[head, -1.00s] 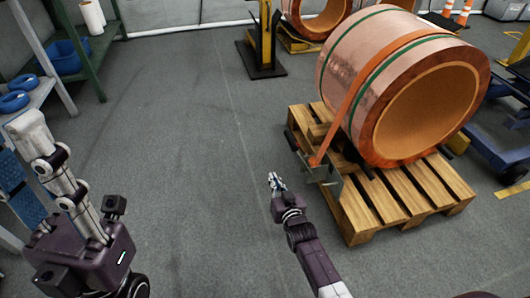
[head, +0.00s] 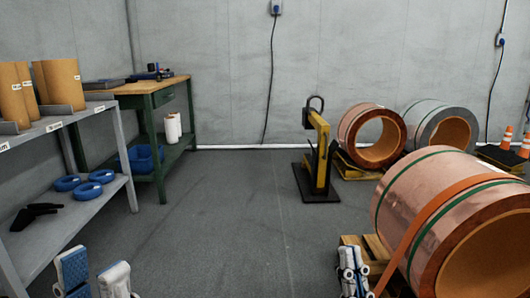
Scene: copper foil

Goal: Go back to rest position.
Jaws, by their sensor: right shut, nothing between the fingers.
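My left gripper (head: 94,266) is at the bottom left in the head view. Its two fingers stand apart with a gap between them, and one shows a blue pad. Nothing shows between them. My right gripper (head: 352,262) is at the bottom, right of the middle, pointing up. Its fingers are close together and empty. It appears in front of the left edge of the wooden pallet (head: 372,246). Most of both arms is below the picture.
A copper coil (head: 420,194) with orange and green straps lies on the pallet at right. A grey shelf (head: 93,208) with blue rings stands at left, a green workbench (head: 160,100) behind it. A yellow-black stand (head: 320,160) is farther back. The middle floor is clear.

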